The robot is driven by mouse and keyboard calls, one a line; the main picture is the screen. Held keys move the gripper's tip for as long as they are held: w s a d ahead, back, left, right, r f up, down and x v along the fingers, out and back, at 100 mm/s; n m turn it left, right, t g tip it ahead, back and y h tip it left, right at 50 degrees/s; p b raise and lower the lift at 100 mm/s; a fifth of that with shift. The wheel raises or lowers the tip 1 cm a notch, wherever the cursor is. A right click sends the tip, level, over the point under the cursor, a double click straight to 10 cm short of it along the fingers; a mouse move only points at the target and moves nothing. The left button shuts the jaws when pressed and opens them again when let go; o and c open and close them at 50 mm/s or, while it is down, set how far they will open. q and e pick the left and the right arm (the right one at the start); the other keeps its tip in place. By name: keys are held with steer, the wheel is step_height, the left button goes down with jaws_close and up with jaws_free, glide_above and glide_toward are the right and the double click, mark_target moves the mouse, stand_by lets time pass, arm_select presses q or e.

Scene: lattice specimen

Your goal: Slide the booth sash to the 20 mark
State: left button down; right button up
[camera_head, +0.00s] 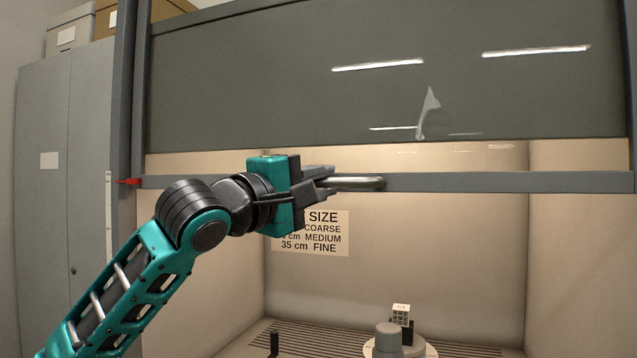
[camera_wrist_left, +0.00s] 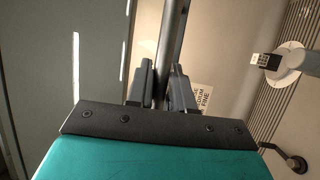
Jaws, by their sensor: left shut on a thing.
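The booth sash shows as a grey bottom rail (camera_head: 480,182) across the booth opening, below a dark panel. A metal handle (camera_head: 360,184) is fixed to the rail. My left gripper (camera_head: 322,182) is shut on the left part of this handle. In the left wrist view the handle bar (camera_wrist_left: 168,50) runs between the two fingers (camera_wrist_left: 163,85). A red pointer (camera_head: 127,182) sits at the rail's left end, at the top part of a white scale strip (camera_head: 108,215). The scale's numbers are too small to read. My right gripper is not in view.
A dark panel (camera_head: 300,80) with light reflections covers the upper booth. A size sign (camera_head: 320,240), partly hidden by my gripper, hangs on the back wall. A small lattice cube (camera_head: 401,314) stands above a round platform inside. A grey cabinet (camera_head: 65,170) stands left.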

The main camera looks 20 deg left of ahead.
arm_select(q)
step_height(320, 180, down, 30)
steer(key=b, duration=1.1)
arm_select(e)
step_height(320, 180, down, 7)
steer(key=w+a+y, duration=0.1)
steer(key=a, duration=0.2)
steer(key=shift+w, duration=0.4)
arm_select(q)
steer(key=c, duration=1.1)
jaws_free()
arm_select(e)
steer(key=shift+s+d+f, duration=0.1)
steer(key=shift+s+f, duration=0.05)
arm_select(q)
steer(key=shift+s+a, duration=0.1)
steer(key=shift+s, duration=0.05)
steer(key=v, duration=1.2)
steer(key=shift+s+b, duration=0.3)
